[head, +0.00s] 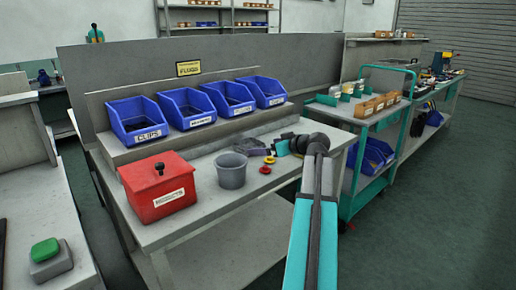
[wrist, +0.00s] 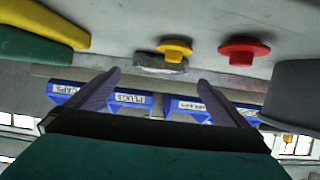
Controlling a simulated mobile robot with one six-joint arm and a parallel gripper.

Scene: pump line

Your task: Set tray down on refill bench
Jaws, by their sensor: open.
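My gripper (head: 249,149) is open above the right part of the grey bench (head: 185,232), with its two dark fingers apart in the wrist view (wrist: 160,88). I see no tray between the fingers. Several blue bins with white labels (head: 141,133) stand on the bench's raised back shelf; some also show low in the wrist view (wrist: 120,103). I cannot tell which thing is the tray, or whether this bench is the refill bench. A small grey piece (wrist: 160,65) lies on the surface beyond the fingers, beside a yellow cap (wrist: 175,47).
A red lidded box (head: 157,190) and a grey bucket (head: 231,171) stand on the bench. A red cap (wrist: 243,48) lies near the yellow one. A teal cart (head: 352,190) with jars and bins stands right. A green button (head: 45,250) is front left.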

